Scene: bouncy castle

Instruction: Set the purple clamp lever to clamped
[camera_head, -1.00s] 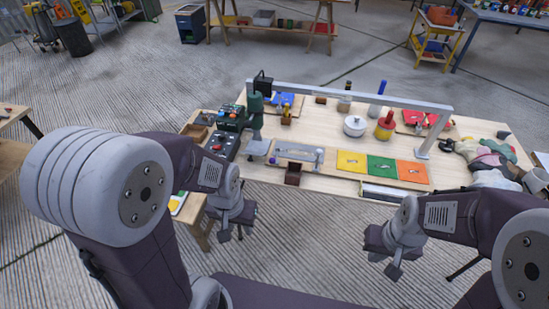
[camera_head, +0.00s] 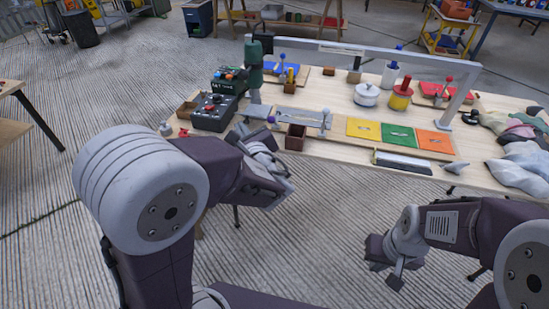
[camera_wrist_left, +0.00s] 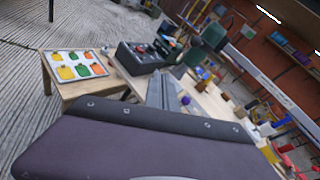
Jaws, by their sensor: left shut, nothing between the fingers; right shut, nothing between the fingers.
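The purple clamp lever shows as a small purple ball knob (camera_head: 271,119) at the left end of a pale grey fixture plate (camera_head: 298,115) near the table's front edge. The knob also shows in the left wrist view (camera_wrist_left: 186,100), just right of my grey fingers (camera_wrist_left: 163,92). My left gripper (camera_head: 268,141) is shut and empty, in front of the table and below the knob in the picture. I see no contact with the lever. My right gripper (camera_head: 396,279) is shut and empty, low in front of the table. The lever's arm is too small to read its position.
A black control box (camera_head: 214,112) and green drill-like stand (camera_head: 254,70) are left of the fixture. A brown box (camera_head: 295,138) stands just in front of it. A grey overhead frame (camera_head: 380,56) spans the table. Coloured squares (camera_head: 364,129) and cloths (camera_head: 525,165) lie to the right.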

